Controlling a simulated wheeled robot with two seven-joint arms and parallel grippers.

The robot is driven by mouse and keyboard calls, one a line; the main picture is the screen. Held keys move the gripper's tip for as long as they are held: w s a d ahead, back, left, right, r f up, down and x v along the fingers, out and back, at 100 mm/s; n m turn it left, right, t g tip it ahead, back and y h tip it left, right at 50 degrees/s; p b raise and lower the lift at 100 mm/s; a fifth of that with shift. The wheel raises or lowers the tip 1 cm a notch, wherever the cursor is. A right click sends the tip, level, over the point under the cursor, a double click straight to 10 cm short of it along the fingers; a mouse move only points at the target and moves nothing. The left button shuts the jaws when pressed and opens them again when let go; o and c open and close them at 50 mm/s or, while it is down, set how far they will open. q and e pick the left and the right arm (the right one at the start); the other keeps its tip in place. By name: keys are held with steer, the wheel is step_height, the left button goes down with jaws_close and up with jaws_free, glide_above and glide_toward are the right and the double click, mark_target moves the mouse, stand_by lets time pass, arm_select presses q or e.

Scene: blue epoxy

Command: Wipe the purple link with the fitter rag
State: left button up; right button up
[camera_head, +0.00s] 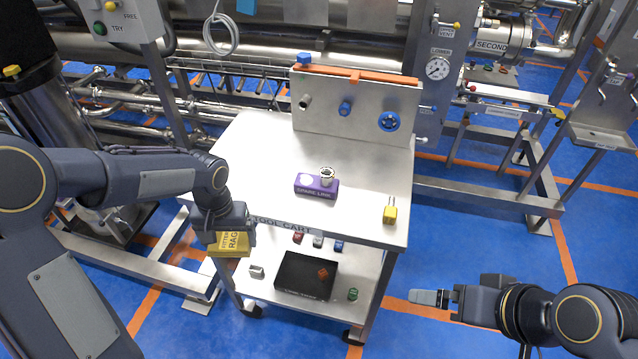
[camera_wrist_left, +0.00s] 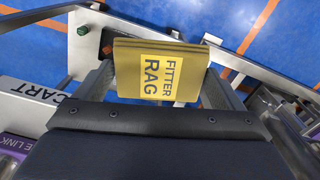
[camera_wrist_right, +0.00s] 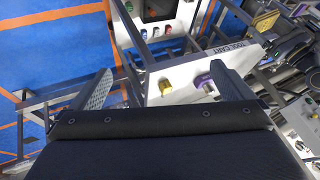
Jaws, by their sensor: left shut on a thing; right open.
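The purple link (camera_head: 316,187), marked SPARE LINK, lies on the white cart top with a pale round patch and a metal fitting (camera_head: 327,174) on it. It also shows in the right wrist view (camera_wrist_right: 203,81). The yellow fitter rag (camera_head: 231,243) is held between the fingers of my left gripper (camera_head: 225,232), off the cart's front left edge; the left wrist view shows it folded, label facing the camera (camera_wrist_left: 160,72). My right gripper (camera_head: 428,297) is open and empty, to the right of the cart and apart from it; its spread fingers show in the right wrist view (camera_wrist_right: 160,88).
A yellow padlock-like piece (camera_head: 390,213) stands on the cart top (camera_head: 262,150) right of the link. An upright panel (camera_head: 352,112) with knobs closes the cart's back. The lower shelf holds a black box (camera_head: 306,276) and small coloured parts.

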mark_target(334, 182)
arm_select(q)
steer(key=shift+a, duration=0.1)
